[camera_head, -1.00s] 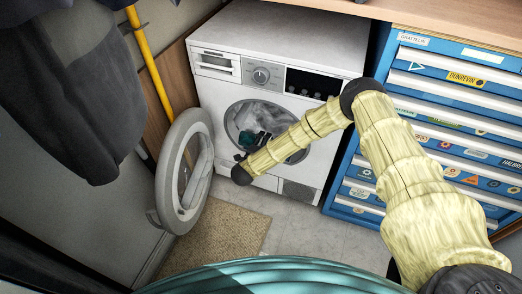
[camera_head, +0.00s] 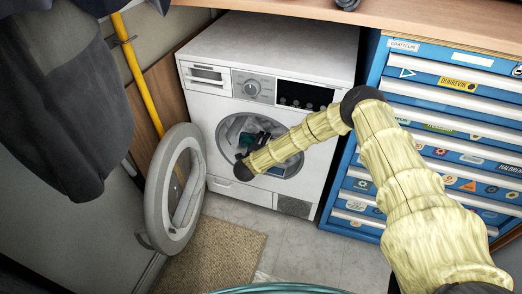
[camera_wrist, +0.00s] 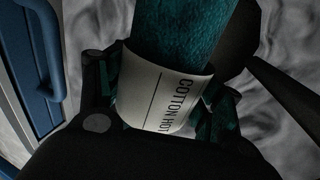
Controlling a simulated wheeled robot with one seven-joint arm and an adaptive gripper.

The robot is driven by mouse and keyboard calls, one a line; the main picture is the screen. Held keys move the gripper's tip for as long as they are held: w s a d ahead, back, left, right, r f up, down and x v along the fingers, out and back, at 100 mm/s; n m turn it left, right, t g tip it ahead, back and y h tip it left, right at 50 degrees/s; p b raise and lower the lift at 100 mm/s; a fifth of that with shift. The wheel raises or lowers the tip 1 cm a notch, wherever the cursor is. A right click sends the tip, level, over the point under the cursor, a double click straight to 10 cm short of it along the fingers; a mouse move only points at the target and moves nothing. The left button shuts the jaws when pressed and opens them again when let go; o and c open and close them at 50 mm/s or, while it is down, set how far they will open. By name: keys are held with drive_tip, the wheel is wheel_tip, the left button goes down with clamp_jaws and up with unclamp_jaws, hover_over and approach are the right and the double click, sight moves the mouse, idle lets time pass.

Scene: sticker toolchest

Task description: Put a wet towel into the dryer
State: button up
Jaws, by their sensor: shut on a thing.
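The white dryer (camera_head: 226,186) stands against the back wall with its round door (camera_head: 153,200) swung wide open to the left. My gripper (camera_head: 243,140) is at the dark drum opening and partly hidden by my forearm. A white band (camera_wrist: 160,100) reading "COTTON HOT" wraps the towel in the wrist view. Grey, crumpled-looking surface shows behind the towel; I cannot tell whether it is drum or cloth.
A blue tool chest (camera_head: 440,110) with stickered drawers stands right of the dryer. A wooden worktop (camera_head: 440,16) runs above it. A yellow pole (camera_head: 140,65) and dark hanging clothes (camera_head: 60,120) are at left. A beige mat (camera_head: 215,255) lies on the floor.

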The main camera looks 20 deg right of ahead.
drive_tip(key=w+d+b, duration=0.4)
drive_tip(key=w+d, duration=0.1)
drive_tip(key=w, duration=0.2)
drive_tip(key=shift+w+d, duration=0.15)
drive_tip(key=shift+w, duration=0.2)
idle(0.4)
drive_tip(key=o, duration=1.3)
drive_tip(key=v, duration=1.2)
drive_tip(key=shift+s+r, duration=0.1)
